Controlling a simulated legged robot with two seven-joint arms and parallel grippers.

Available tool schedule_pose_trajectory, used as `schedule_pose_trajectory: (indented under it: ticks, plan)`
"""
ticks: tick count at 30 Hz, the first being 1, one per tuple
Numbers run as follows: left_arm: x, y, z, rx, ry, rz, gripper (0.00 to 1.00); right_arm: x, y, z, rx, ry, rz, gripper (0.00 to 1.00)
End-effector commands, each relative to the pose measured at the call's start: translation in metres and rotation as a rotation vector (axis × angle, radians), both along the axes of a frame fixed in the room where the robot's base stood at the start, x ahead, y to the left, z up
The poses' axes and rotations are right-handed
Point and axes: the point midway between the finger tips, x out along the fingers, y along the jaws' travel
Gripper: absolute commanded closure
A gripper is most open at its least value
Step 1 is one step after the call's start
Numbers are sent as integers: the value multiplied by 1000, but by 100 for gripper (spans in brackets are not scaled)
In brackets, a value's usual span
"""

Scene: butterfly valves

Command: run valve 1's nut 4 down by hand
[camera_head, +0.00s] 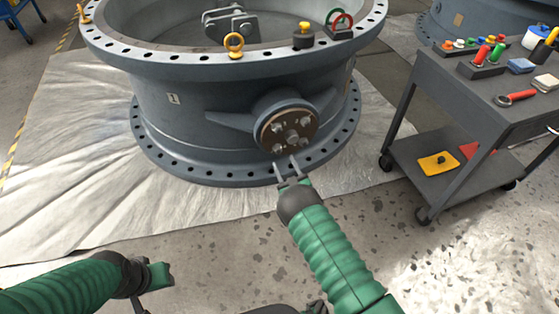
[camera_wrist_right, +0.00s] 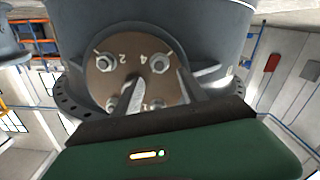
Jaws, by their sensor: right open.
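Valve 1 (camera_head: 175,125) is a large blue-grey ring body with a white "1" tag, standing on a silver sheet. Its round brown plate (camera_head: 287,122) carries several nuts around a centre stub. In the right wrist view, nut 4 (camera_wrist_right: 160,63) sits on the plate beside a "4" mark, at upper right. My right gripper (camera_head: 287,167) is open and empty, its two fingers pointing at the plate from just below it. In the right wrist view the fingers (camera_wrist_right: 163,85) cover the plate's lower part. My left gripper (camera_head: 160,275) is low at left, away from the valve; its jaws are unclear.
A grey cart (camera_head: 470,85) with tools and coloured parts stands at right; its lower shelf holds a yellow item (camera_head: 438,162). A yellow eyebolt (camera_head: 234,44) and small tools sit on the valve's top rim. Floor in front is clear.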

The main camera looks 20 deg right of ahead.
Motion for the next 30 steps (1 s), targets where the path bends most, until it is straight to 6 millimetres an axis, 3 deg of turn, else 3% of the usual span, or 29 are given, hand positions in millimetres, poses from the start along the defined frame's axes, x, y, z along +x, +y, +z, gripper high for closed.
schedule_pose_trajectory:
  ticks: [1, 7, 12, 18, 30]
  plan:
    - [0, 0, -16, 0, 0, 0, 64, 13, 1, -7, 0, -5, 1, 51]
    - [0, 0, -35, 0, 0, 0, 64, 50, 2, -5, 1, -2, 1, 51]
    - [0, 0, -38, 0, 0, 0, 64, 62, 2, -1, 1, 0, 1, 51]
    - [0, 0, -37, 0, 0, 0, 64, 62, 2, 0, 1, 1, 1, 51]
    - [0, 0, -37, 0, 0, 0, 64, 61, 3, 0, 1, 2, 0, 100]
